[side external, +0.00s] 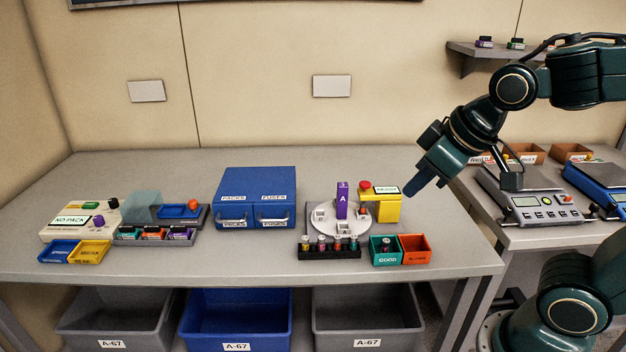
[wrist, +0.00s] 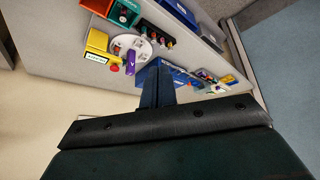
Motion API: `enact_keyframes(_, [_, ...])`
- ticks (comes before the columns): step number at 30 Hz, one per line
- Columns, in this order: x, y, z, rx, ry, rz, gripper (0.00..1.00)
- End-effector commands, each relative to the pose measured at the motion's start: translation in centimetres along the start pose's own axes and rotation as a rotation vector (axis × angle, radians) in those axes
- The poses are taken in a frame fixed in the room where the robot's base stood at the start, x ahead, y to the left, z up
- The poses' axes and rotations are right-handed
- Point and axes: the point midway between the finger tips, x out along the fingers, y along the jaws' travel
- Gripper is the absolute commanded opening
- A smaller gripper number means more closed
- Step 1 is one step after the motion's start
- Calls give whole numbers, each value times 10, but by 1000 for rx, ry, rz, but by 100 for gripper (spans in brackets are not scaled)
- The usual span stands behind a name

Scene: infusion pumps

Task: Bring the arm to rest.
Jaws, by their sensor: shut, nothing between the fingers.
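My gripper (side external: 411,193) hangs in the air above the right part of the grey table (side external: 450,252), pointing down and to the left. It is to the right of the yellow box with the red button (side external: 388,206) and apart from it. In the wrist view my gripper (wrist: 158,70) has its fingers together, with nothing between them. In the side view the arm reaches in from the right, with its elbow raised. The fingertips touch nothing that I can see.
Near my gripper stand a white round carousel (side external: 325,222) with a purple piece marked A, a green GOOD bin (side external: 384,258) and an orange bin (side external: 414,250). A blue drawer cabinet (side external: 255,182) stands left of them. Scales (side external: 530,205) stand on the right bench.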

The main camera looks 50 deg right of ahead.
Motion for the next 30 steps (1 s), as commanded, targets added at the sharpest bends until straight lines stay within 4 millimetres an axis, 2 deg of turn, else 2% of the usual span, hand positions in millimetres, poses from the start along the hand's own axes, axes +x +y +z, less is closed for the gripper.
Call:
enact_keyframes(6, [-28, 1, 36, 80, -17, -6, 0])
enact_keyframes(12, [-40, -1, 56, 119, -32, -8, 0])
enact_keyframes(30, [-42, -1, 61, 128, -37, -9, 0])
